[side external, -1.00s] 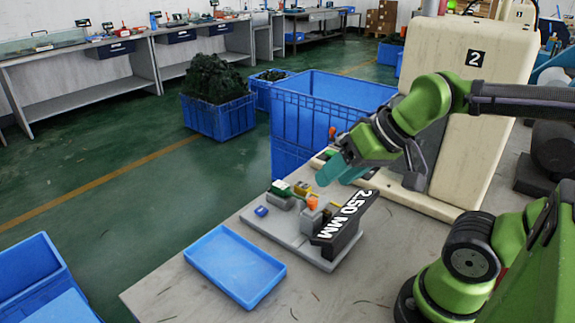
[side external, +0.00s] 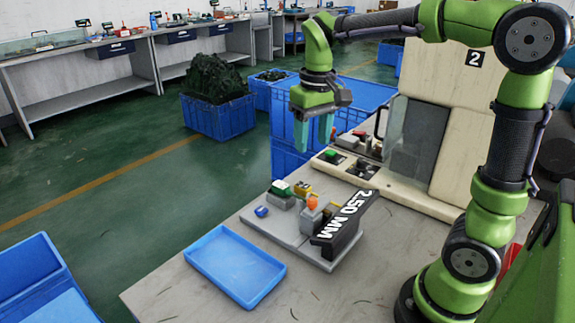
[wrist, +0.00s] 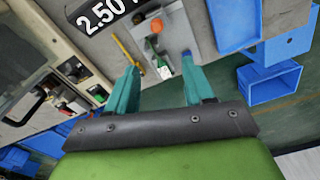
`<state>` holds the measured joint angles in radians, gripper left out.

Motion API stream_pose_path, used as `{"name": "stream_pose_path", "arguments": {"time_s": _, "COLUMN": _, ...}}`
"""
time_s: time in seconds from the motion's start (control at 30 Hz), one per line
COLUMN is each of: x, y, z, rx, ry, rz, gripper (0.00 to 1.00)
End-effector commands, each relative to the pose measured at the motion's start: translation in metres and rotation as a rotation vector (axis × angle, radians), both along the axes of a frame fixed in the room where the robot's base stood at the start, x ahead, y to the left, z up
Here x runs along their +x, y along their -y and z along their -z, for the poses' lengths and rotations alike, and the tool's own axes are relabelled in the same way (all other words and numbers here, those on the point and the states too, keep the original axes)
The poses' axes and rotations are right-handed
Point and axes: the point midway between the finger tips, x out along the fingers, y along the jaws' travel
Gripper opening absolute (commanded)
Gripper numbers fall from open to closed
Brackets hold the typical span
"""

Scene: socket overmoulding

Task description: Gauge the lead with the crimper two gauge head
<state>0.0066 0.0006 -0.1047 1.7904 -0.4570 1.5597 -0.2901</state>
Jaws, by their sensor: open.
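My gripper (side external: 313,145) is open and points down, high above the bench between the gauge station and the machine. Its teal fingers also show in the wrist view (wrist: 160,78), with nothing between them. The gauge station is a grey plate (side external: 284,233) with a black block marked "2.50 MM" (side external: 343,218), an orange knob (side external: 312,202), a yellow part (side external: 302,189) and a green-topped block (side external: 282,187). A small blue piece (side external: 261,211) lies at its left end. The cream machine marked "2" (side external: 462,120) stands behind. I cannot make out the lead.
An empty blue tray (side external: 235,265) lies on the bench left of the gauge plate. Small fixtures with a green button (side external: 331,154) sit on the machine's base. Blue crates (side external: 350,92) stand behind the bench. The front of the bench is clear.

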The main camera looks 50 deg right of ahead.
Motion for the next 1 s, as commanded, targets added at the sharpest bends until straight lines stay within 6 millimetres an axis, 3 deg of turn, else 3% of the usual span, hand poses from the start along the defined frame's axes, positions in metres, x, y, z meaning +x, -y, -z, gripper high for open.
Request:
{"name": "stream_pose_path", "arguments": {"time_s": 0.1, "x": -0.003, "y": 0.003, "z": -0.012, "rx": -0.006, "ry": -0.028, "rz": -0.010, "gripper": 0.52}}
{"name": "stream_pose_path", "arguments": {"time_s": 0.27, "x": -0.006, "y": 0.001, "z": -0.001, "rx": 0.001, "ry": -0.046, "rz": -0.021, "gripper": 0.52}}
{"name": "stream_pose_path", "arguments": {"time_s": 0.8, "x": -0.007, "y": 0.001, "z": 0.110, "rx": 0.001, "ry": -0.047, "rz": -0.020, "gripper": 0.52}}
{"name": "stream_pose_path", "arguments": {"time_s": 1.0, "x": -0.007, "y": 0.001, "z": 0.142, "rx": 0.002, "ry": -0.045, "rz": -0.019, "gripper": 0.52}}
